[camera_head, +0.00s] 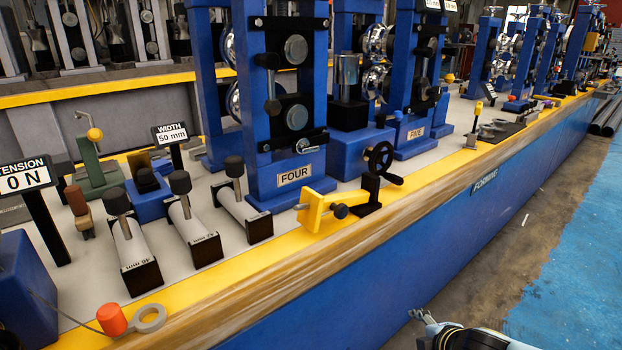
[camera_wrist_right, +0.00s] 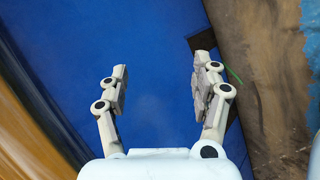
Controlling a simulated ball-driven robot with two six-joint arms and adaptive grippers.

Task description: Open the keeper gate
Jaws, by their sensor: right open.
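A yellow bracket-like part (camera_head: 318,212) with a black knob (camera_head: 340,211) sits on the yellow edge strip in front of the blue stand labelled FOUR (camera_head: 295,176); it looks like the keeper gate, but no label says so. It appears to lie across its place, and I cannot tell its latch state. My right gripper (camera_head: 424,317) is low at the bottom of the head view, beside the blue bench side, well below and right of the yellow part. In the right wrist view the right gripper (camera_wrist_right: 161,66) is open with nothing between its fingers. My left gripper is not in view.
A black handwheel (camera_head: 380,158) stands just right of the yellow part. Several rollers with black knobs, including one roller (camera_head: 132,240), lie to its left. An orange-red cylinder with a grey ring (camera_head: 112,319) is at the front left. The blue bench side (camera_head: 420,250) drops to the floor.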

